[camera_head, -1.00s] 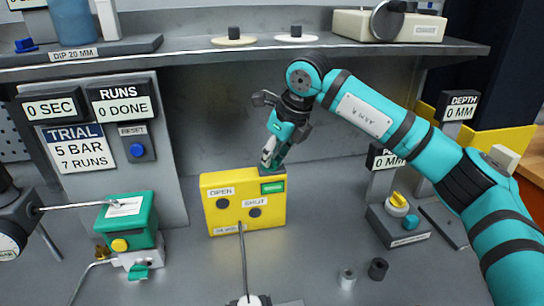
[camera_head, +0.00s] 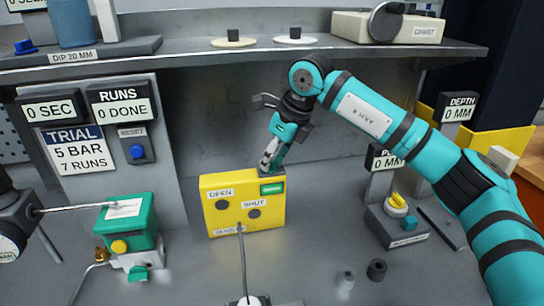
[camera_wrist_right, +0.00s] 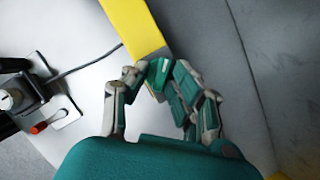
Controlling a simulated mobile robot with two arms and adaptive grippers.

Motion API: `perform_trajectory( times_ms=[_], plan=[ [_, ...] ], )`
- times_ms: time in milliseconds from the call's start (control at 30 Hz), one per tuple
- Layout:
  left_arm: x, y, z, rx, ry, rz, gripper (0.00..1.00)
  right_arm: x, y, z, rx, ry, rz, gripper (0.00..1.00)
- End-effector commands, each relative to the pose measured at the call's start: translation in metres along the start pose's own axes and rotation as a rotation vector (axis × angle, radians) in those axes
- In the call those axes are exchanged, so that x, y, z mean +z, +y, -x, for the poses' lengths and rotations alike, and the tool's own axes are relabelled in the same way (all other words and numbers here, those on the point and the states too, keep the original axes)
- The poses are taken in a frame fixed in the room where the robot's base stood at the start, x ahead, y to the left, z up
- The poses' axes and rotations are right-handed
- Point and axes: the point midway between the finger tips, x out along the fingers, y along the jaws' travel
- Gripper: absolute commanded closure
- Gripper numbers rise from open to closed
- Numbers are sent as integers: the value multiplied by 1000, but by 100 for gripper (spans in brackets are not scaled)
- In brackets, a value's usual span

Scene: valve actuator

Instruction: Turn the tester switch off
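The yellow tester box (camera_head: 221,208) stands on the bench with OPEN and SHUT marked on its front. A green lit panel (camera_head: 272,188) shows at its upper right. A small dark switch block (camera_head: 270,172) sits on its top edge. My right gripper (camera_head: 268,164) points down at this block, its fingertips at or just above it. In the right wrist view my right gripper (camera_wrist_right: 155,73) has its fingertips close together near the tester's yellow edge (camera_wrist_right: 134,28). It looks shut, and contact with the switch is hidden. I cannot make out my left gripper.
A green actuator (camera_head: 130,222) with a yellow knob stands at the left. A dark unit with thin rods (camera_head: 15,228) reaches in from the left edge. A shelf (camera_head: 190,55) runs above. A yellow-knobbed block (camera_head: 397,222) and two small cylinders (camera_head: 377,269) are at right.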

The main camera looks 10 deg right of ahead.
Motion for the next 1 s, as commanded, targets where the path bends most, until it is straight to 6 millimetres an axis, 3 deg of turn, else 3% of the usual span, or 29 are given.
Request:
perform_trajectory(
  times_ms=[367,467,800,1000],
  plan=[
    [2,-3,0,-3,-2,0,0,0,-1,6,-3,-3,-3,64],
    [2,-2,0,-2,-2,0,0,1,-2,18,-3,-5,-4,64],
    [0,0,0,0,-1,0,0,1,-1,88,-3,-4,-3,64],
    [0,0,0,0,0,0,0,0,-1,113,-1,-1,-3,64]
  ],
)
